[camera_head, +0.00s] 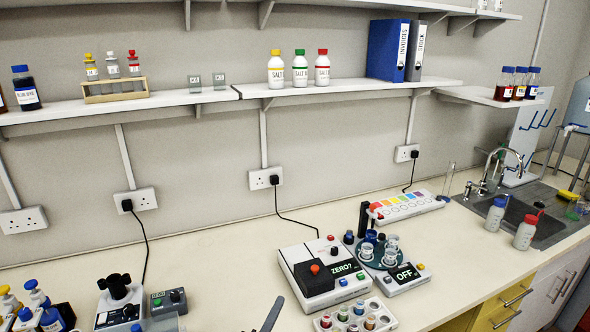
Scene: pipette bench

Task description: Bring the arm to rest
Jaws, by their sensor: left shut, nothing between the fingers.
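My left gripper (271,315) shows only as a dark, narrow tip at the bottom edge of the head view. It is shut and empty, over the front of the bench (210,265). It is left of the tray of small coloured-capped vials (357,316) and in front of the black and white device reading "ZERO?" (325,270). It looks apart from both. The rest of the arm is out of view. My right gripper is not in view.
A device reading "OFF" (405,277) stands right of the "ZERO?" device. Bench between the control box and "ZERO?" device is mostly clear.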

